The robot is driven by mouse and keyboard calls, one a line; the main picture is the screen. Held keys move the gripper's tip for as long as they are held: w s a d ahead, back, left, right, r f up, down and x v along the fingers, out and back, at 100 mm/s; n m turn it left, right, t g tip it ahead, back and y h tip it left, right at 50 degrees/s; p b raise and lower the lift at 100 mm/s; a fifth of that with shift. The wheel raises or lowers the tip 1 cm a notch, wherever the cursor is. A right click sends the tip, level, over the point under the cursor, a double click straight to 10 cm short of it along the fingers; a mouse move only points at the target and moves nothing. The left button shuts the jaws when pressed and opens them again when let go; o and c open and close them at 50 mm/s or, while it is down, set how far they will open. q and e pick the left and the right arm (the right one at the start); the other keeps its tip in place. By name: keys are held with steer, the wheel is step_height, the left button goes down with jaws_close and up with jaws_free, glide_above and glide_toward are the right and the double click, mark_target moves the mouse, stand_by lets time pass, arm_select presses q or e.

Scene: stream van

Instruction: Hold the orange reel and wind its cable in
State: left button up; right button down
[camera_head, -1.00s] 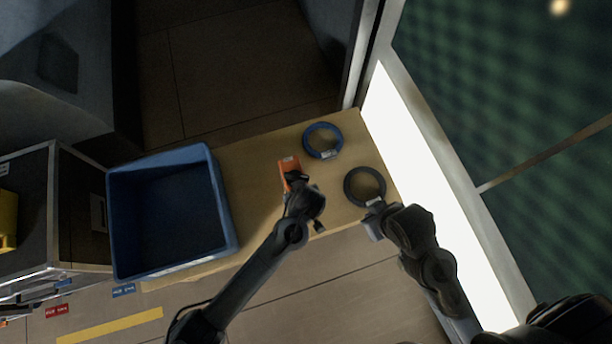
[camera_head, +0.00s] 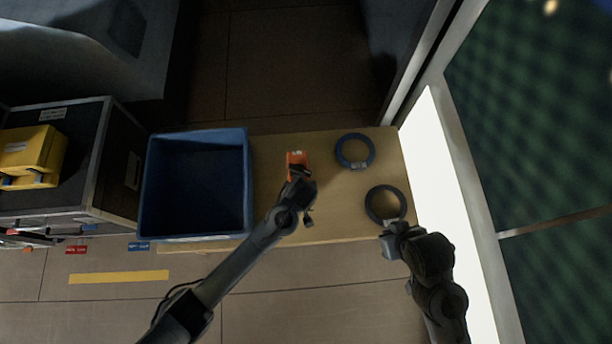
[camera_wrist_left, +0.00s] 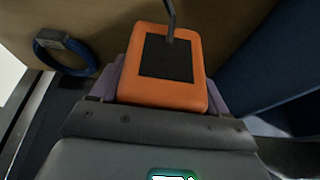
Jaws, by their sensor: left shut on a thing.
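The orange reel (camera_head: 296,157) is on the wooden bench, with my left gripper (camera_head: 299,172) shut on it. In the left wrist view the orange reel (camera_wrist_left: 163,92) is a box with a dark square panel, its two sides between the fingers of my left gripper (camera_wrist_left: 165,98). A thin dark cable or stem (camera_wrist_left: 171,18) rises from the panel; its far end is out of frame. My right gripper (camera_head: 392,236) is beside the black coil near the bench's front edge; its fingers are too small and dark to tell whether they are open.
A blue coil (camera_head: 355,151) and a black coil (camera_head: 386,205) lie on the wooden bench (camera_head: 330,215), right of the reel. A blue bin (camera_head: 247,185) stands left of it. A dark case (camera_head: 105,165) with a yellow object (camera_head: 45,150) is farther left. A bright panel borders the bench's right end.

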arm_select(q)
steer(key=shift+w+a, duration=0.25)
steer(key=shift+a, duration=0.1)
steer(key=shift+f+b, duration=2.8)
steer(key=shift+f, duration=2.4)
steer(key=shift+f, duration=0.2)
